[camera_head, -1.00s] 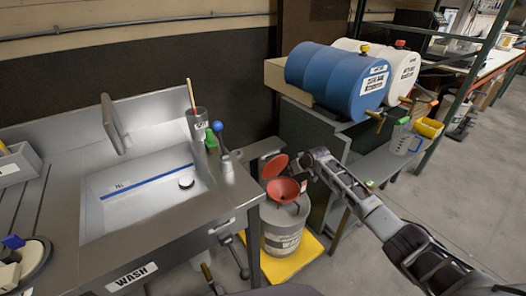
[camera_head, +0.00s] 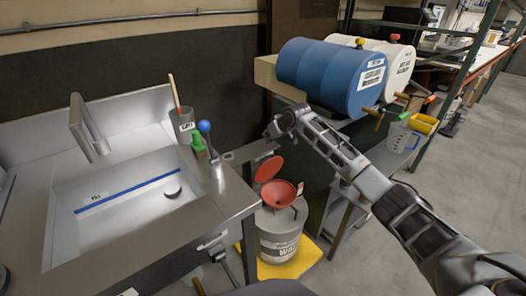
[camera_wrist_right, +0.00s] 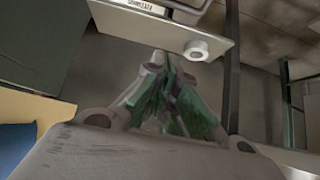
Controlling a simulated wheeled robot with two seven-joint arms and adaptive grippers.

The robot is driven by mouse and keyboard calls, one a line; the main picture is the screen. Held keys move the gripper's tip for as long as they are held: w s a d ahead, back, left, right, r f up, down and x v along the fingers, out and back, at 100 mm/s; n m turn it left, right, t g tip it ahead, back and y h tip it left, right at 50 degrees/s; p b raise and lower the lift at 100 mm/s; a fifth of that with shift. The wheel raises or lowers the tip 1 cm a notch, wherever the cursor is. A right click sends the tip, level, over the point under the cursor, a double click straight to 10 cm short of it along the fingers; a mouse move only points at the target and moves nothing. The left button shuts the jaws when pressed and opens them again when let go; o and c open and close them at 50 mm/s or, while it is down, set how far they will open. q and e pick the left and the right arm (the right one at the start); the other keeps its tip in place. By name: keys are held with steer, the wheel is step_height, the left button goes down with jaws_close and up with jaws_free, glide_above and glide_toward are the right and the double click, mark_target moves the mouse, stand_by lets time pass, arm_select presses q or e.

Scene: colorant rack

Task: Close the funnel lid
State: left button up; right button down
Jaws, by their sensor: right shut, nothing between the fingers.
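The red funnel (camera_head: 277,196) sits on top of the grey waste drum (camera_head: 279,240) beside the sink bench. Its round red lid (camera_head: 269,168) stands open, tilted up at the funnel's back left. My right gripper (camera_head: 270,132) is above and behind the lid, apart from it, with my right arm reaching in from the lower right. In the right wrist view the fingers (camera_wrist_right: 163,100) are together and empty; the funnel and lid do not show there. My left gripper is not in view.
The drum stands on a yellow platform (camera_head: 290,262). A blue barrel (camera_head: 330,75) lies on the rack behind my right arm.

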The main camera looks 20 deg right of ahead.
mark_target(267, 167)
steer(key=shift+w+f, duration=0.1)
steer(key=shift+f, duration=0.05)
